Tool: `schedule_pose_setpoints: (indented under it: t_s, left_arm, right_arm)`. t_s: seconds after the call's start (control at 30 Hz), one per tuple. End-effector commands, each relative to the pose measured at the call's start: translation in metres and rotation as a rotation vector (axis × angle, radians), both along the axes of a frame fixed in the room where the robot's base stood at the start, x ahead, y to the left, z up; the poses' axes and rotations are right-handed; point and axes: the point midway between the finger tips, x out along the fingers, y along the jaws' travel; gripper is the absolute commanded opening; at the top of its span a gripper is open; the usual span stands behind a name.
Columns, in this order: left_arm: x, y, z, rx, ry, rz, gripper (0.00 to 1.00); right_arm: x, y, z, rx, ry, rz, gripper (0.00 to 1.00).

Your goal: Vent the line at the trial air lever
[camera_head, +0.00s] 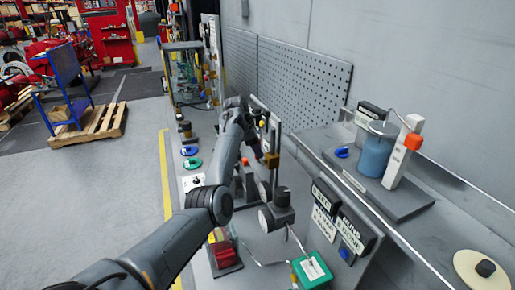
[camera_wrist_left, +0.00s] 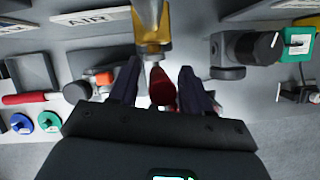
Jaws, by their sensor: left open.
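The trial air lever, a red handle (camera_wrist_left: 162,88), hangs below a brass valve body (camera_wrist_left: 151,40) in the left wrist view. My left gripper (camera_wrist_left: 160,74) is open, with one dark finger on each side of the red handle. A gap shows between the handle and each finger. In the head view my left arm reaches in over the bench, and its gripper (camera_head: 262,122) is beside the upright panel, small and partly hidden. The red handle cannot be made out there. The brass fitting (camera_head: 271,160) shows low on that panel. My right gripper is not in view.
A label reading AIR (camera_wrist_left: 85,17) is beside the valve. A blue canister (camera_head: 376,152) stands on the right bench. A green box (camera_head: 312,270) and red block (camera_head: 224,254) lie in front.

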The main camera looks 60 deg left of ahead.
Motion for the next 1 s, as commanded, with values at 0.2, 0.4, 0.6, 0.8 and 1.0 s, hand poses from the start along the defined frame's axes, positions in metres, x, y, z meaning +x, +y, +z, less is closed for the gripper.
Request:
schedule_pose_setpoints:
  t_s: [0.2, 0.4, 0.6, 0.8, 1.0]
  left_arm:
    - [0.0002, -0.0002, -0.001, 0.0, 0.0, 0.0, 0.48]
    - [0.0001, -0.0001, -0.0007, 0.0, 0.0, 0.0, 0.25]
    - [0.0001, 0.0, -0.0005, 0.0, 0.0, 0.0, 0.0]
    - [0.0, 0.0, -0.0003, 0.001, 0.001, -0.001, 0.0]
    - [-0.0003, -0.002, 0.0006, 0.025, -0.001, -0.002, 0.0]
  right_arm:
    - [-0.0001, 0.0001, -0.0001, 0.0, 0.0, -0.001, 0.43]
    - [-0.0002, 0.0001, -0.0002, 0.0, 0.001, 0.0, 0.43]
    - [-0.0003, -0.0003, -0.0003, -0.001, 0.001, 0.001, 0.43]
    - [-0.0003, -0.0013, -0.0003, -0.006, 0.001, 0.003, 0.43]
    - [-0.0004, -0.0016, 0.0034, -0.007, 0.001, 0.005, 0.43]
